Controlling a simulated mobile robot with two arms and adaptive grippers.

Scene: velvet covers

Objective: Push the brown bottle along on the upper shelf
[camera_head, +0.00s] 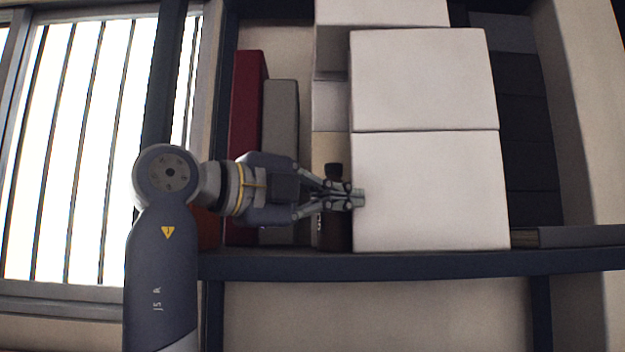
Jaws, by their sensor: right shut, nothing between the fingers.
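The brown bottle (338,232) stands upright on the upper shelf (420,264), just left of the lower white box (430,190). Its black cap shows above my right gripper, and its dark base shows below. My right gripper (358,198) reaches in from the left across the bottle's middle, with its fingers shut and empty. The fingertips end near the white box's left edge. I cannot tell whether the fingers touch the bottle or the box. My left gripper is out of view.
A red book (245,105) and a grey book (281,115) stand left of the bottle. Another white box (424,80) sits on the lower one. Dark boxes (525,145) are stacked at the right, by a flat grey item (570,236). A barred window is at the left.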

